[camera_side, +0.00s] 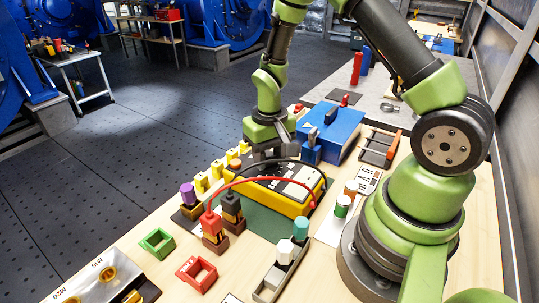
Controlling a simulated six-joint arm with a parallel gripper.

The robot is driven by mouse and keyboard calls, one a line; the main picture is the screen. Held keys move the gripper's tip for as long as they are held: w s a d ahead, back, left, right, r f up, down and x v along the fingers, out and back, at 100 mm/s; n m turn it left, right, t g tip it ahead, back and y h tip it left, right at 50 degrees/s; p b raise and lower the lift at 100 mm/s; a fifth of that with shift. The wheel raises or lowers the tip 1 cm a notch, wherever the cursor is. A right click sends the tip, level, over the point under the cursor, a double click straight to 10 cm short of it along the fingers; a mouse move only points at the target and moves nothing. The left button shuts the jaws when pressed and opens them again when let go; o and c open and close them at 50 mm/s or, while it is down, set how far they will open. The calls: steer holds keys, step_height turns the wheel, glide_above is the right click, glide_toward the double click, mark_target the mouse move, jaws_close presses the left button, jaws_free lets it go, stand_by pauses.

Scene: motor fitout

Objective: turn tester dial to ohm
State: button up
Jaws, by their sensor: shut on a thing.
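The yellow tester (292,204) lies on a dark green mat (262,222) in the middle of the bench. Its top has a pale panel with dark markings, too small to read. My gripper (262,157) points down at the far left end of the tester and is shut on its dial. The dial is hidden by the fingers, so its setting cannot be told. A red lead and a black lead arch from the tester's right end to a red probe (211,224) and a black probe (232,207), which stand upright in brown holders left of the tester.
A blue box (335,131) stands behind the tester. Yellow blocks (201,182) and a purple-topped piece (188,193) are at left. A grey rack (279,272) with capped pieces is at front right.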

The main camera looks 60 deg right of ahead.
mark_target(270, 158)
steer(key=shift+n, duration=0.6)
steer(key=o, duration=0.9)
step_height(270, 158, up, 10)
